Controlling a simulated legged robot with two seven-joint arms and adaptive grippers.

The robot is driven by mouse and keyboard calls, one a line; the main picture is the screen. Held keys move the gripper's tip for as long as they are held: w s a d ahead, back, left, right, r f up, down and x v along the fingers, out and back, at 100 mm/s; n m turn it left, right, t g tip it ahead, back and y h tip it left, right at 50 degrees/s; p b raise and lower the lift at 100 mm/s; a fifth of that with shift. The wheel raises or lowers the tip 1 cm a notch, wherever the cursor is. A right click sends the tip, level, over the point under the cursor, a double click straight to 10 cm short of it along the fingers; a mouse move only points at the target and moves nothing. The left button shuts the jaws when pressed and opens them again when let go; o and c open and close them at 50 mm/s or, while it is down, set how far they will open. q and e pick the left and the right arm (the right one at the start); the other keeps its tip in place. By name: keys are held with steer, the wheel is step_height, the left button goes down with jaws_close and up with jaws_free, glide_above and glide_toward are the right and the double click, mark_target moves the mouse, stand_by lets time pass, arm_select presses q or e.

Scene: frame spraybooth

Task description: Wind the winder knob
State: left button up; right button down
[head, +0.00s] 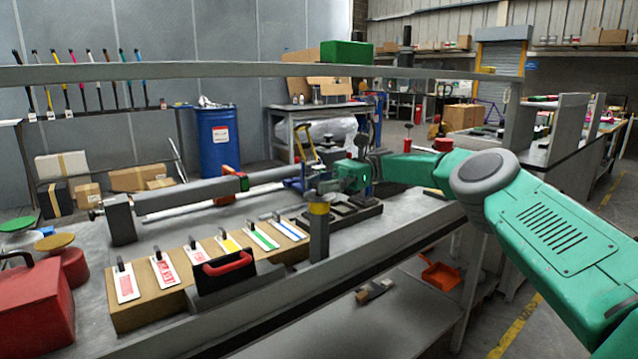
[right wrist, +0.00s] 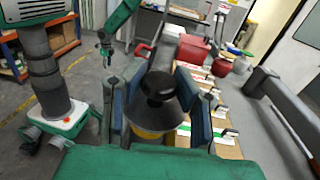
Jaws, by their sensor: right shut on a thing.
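My right gripper (head: 318,184) reaches in from the right over the front edge of the bench in the head view. In the right wrist view, the black rounded winder knob (right wrist: 158,86) sits between the two blue-grey fingers of this gripper (right wrist: 155,100), which is shut on it. A yellow band shows just below the knob; in the head view a grey post with a yellow band (head: 319,209) stands under the gripper. The knob is mostly hidden by the fingers there. A green arm, likely my left, ends in a small dark gripper (right wrist: 106,50) in the wrist view, too small to read.
A grey rail (head: 250,70) crosses above the bench. Left of the post lie a cardboard box (head: 150,310) with several labelled scrapers and a black red-handled tool (head: 238,272). A long grey bar (head: 185,194) lies behind. Red containers (head: 35,305) stand far left.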

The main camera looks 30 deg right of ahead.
steer(key=shift+f, duration=0.15)
steer(key=c, duration=1.2)
jaws_free()
steer(key=shift+w+d+f, duration=0.1)
steer(key=shift+w+d, duration=0.05)
steer(key=shift+w, duration=0.05)
step_height(320, 180, up, 10)
steer(key=shift+w+d+f, duration=0.1)
